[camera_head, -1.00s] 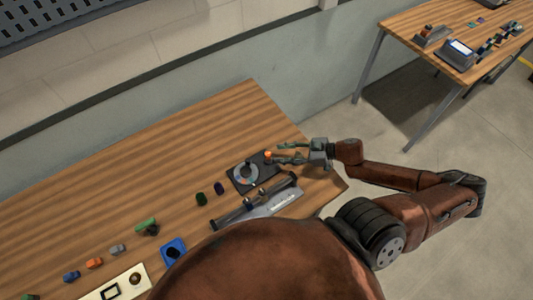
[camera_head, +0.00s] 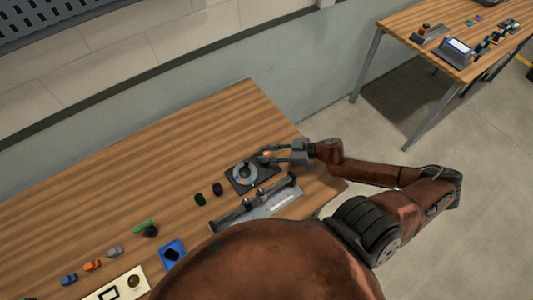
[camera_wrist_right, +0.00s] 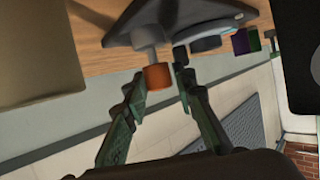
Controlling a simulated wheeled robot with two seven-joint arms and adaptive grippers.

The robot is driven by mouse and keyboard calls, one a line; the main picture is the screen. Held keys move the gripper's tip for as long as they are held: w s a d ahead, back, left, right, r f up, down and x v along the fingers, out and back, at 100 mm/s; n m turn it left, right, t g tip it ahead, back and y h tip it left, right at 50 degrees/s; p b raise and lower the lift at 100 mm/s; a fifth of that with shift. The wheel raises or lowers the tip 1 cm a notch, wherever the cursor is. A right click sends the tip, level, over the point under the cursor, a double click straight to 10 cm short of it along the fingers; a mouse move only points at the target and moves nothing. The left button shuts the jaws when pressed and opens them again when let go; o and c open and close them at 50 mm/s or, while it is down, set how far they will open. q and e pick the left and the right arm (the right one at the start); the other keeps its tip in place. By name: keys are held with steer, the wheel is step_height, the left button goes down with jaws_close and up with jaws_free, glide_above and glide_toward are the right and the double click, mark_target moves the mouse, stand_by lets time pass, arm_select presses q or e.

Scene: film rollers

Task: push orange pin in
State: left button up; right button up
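The orange pin (camera_wrist_right: 157,77) shows in the right wrist view as an orange cap on a grey stem, standing out from a dark base plate (camera_wrist_right: 120,40). In the head view the orange pin (camera_head: 266,154) is small and partly hidden by my right gripper (camera_head: 270,153), at the right corner of the dark plate (camera_head: 236,184). In the wrist view my right gripper (camera_wrist_right: 160,84) is open, with one fingertip on each side of the cap. A gap shows on the right side; contact on the left cannot be told. My left gripper is not in view.
The plate carries a grey round dial (camera_head: 240,178) with a dark knob. A grey fixture with a dark bar (camera_head: 262,203) lies just in front. Purple (camera_head: 217,189) and green (camera_head: 200,199) pieces stand to the left. The back of the table is clear.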

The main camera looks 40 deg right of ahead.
jaws_close()
stand_by(0.3)
steer(key=shift+f+p, duration=0.45)
steer(key=shift+f, duration=0.4)
steer(key=shift+o, duration=2.1)
jaws_free()
steer(key=v, duration=1.2)
